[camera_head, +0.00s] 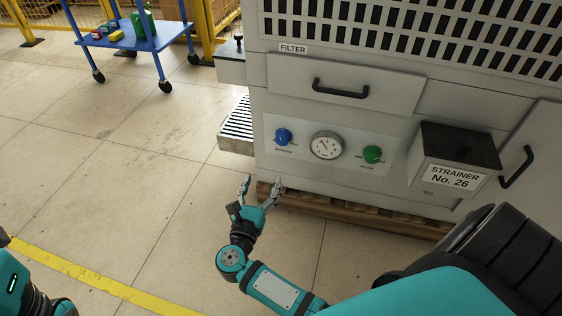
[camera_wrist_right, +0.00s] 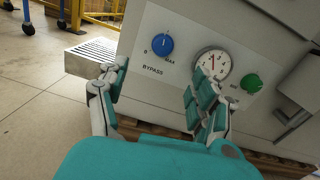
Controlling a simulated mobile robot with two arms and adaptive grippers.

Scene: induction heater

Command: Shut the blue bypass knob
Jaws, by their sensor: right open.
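The blue bypass knob (camera_head: 284,136) sits on the left of the light panel on the grey machine. In the right wrist view the blue knob (camera_wrist_right: 163,44) shows above the "BYPASS" label, with "0" at its left and "MAX" at its right. Its white mark points up in that view. My right gripper (camera_head: 261,182) is open and empty, below and slightly left of the knob and apart from it. In the right wrist view the open fingers (camera_wrist_right: 158,82) stand below the knob. At the lower left of the head view, part of my left arm shows, but not its gripper.
A round gauge (camera_head: 326,146) and a green flow knob (camera_head: 373,154) are right of the blue knob. A strainer box (camera_head: 455,157) juts out further right. A drawer handle (camera_head: 340,89) is above. A grated ledge (camera_head: 237,127) sticks out left.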

